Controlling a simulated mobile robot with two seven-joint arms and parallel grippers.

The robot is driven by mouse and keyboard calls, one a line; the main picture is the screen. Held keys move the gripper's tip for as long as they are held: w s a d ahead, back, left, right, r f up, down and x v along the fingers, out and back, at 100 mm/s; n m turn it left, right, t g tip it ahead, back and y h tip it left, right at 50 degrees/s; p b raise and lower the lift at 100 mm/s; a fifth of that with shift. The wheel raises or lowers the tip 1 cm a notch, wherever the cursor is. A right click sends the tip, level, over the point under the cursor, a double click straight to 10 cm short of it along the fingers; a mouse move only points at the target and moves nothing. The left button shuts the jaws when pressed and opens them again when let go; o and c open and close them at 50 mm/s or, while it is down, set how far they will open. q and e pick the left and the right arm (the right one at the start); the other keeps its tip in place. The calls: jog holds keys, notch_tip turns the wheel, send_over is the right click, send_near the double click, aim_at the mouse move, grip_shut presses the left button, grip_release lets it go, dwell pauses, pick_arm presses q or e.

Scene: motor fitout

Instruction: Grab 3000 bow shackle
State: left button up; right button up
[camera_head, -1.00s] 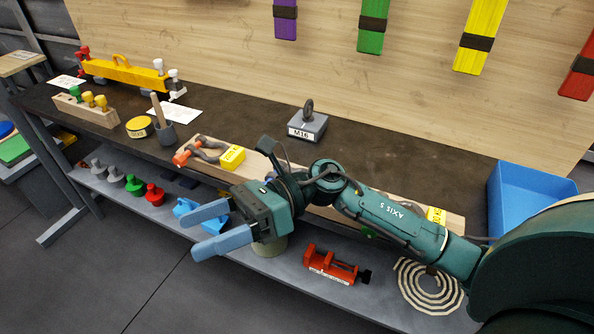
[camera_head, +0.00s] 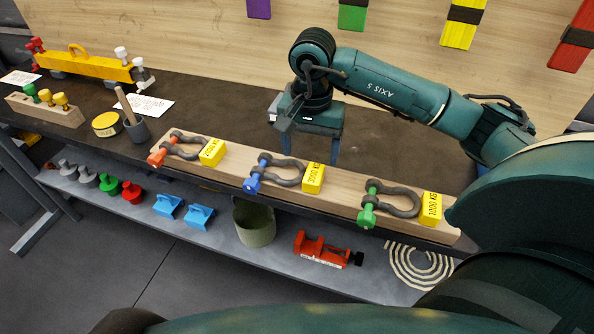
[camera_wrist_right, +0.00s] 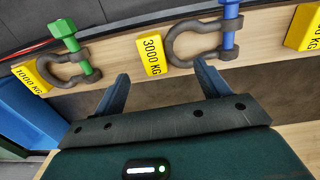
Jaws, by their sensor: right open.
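The 3000 bow shackle, grey with a blue pin (camera_head: 290,172), lies in the middle of a wooden board (camera_head: 225,172). A yellow 3000 KG tag (camera_head: 313,178) sits at its right. My right gripper (camera_head: 308,150) is open and empty, behind the board near this shackle. In the right wrist view the open fingers (camera_wrist_right: 163,75) point at the board. There the 3000 shackle (camera_wrist_right: 195,45) lies just beyond the finger on the right, and the yellow tag (camera_wrist_right: 152,54) lies beyond the gap between the fingers. No contact shows. My left gripper is out of view.
A green-pinned 1000 KG shackle (camera_head: 395,198) and an orange-pinned shackle (camera_head: 182,147) lie on the same board, either side. The shelf below holds a green pot (camera_head: 254,226) and red vise (camera_head: 322,250).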

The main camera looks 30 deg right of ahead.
aim_at(310, 172)
jog(key=f+p, duration=0.1)
jog(key=f, duration=0.5)
jog(key=shift+s+f, duration=0.2)
